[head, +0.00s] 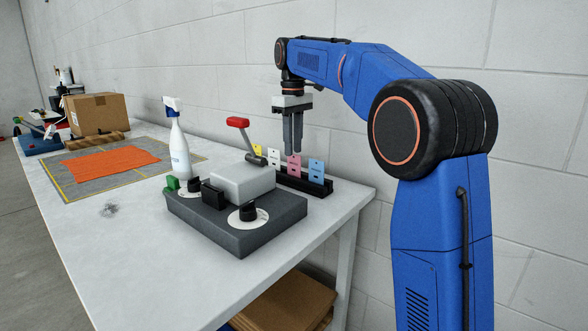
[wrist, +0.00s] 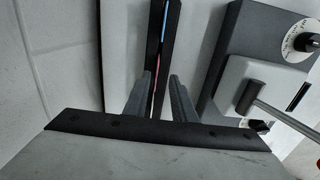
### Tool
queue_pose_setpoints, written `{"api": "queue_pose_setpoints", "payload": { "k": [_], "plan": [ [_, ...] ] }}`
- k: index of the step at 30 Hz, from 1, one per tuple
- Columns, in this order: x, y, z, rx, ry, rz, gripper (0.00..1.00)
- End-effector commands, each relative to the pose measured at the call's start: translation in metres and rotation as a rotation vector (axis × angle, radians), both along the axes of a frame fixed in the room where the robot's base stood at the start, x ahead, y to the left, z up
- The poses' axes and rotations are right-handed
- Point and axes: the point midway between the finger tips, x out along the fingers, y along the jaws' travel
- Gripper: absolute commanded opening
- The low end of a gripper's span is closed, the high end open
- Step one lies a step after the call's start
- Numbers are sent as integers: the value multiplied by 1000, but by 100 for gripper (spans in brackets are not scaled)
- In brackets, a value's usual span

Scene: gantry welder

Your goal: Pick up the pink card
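The pink card (head: 294,168) stands upright in a black card rack (head: 318,187) on the table, between a white card (head: 275,159) and a blue card (head: 316,172). My gripper (head: 292,153) hangs pointing down just above the pink card. In the wrist view, the fingers (wrist: 160,76) are apart, one on each side of the line of cards, with nothing gripped. The pink card (wrist: 158,62) shows there edge-on as a thin strip, with the blue card (wrist: 164,18) beyond it. A yellow card (head: 257,150) stands farther along the rack.
A dark control box (head: 240,240) with dials and a red-handled lever (head: 238,122) stands just in front of the rack. A spray bottle (head: 179,150), an orange cloth (head: 110,163) and a cardboard box (head: 96,113) are farther left. The wall is close behind the rack.

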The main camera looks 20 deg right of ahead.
Motion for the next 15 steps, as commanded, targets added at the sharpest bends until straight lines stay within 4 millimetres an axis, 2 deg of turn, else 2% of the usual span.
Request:
{"api": "queue_pose_setpoints", "payload": {
  "k": [9, 15],
  "plan": [
    [4, -4, -40, 0, 2, 0, 24],
    [4, -4, -46, 0, 1, 0, 24]
  ]
}}
